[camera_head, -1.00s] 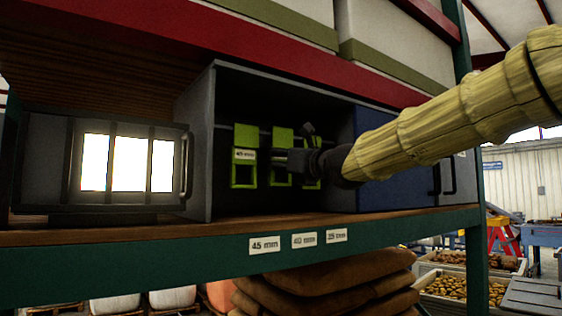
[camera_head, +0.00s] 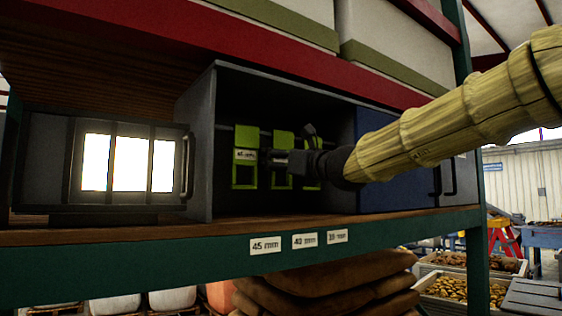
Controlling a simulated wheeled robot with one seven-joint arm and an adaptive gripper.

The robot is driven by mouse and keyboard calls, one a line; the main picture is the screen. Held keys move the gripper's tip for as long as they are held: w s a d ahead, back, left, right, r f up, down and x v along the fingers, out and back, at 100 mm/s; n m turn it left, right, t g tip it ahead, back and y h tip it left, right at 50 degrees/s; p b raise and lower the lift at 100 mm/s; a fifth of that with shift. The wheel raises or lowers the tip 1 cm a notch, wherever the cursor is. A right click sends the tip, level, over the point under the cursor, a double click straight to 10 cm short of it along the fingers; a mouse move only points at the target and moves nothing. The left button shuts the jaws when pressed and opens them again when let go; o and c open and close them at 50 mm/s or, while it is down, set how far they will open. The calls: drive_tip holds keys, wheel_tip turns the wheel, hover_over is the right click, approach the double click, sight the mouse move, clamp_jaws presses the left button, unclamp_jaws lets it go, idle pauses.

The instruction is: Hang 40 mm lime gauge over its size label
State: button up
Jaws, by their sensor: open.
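Three lime gauges hang side by side on a rail inside the open dark cabinet. The left lime gauge (camera_head: 246,146) bears a white tag that seems to read 45 mm. The middle lime gauge (camera_head: 283,137) is above the 40 mm size label (camera_head: 304,241) on the shelf edge and is partly hidden by my gripper (camera_head: 283,163). The right lime gauge (camera_head: 312,184) is mostly hidden behind my gripper. My gripper is open, its fingers at the middle gauge; whether they touch it cannot be told.
The 45 mm label (camera_head: 265,245) and a third label (camera_head: 337,237) flank the 40 mm one. A grey cabinet wall (camera_head: 197,140) stands left of the gauges. A blue panel (camera_head: 395,200) closes the right side. A windowed door (camera_head: 100,165) stands at far left.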

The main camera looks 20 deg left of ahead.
drive_tip(key=v, duration=1.2)
drive_tip(key=shift+w+r, duration=0.1)
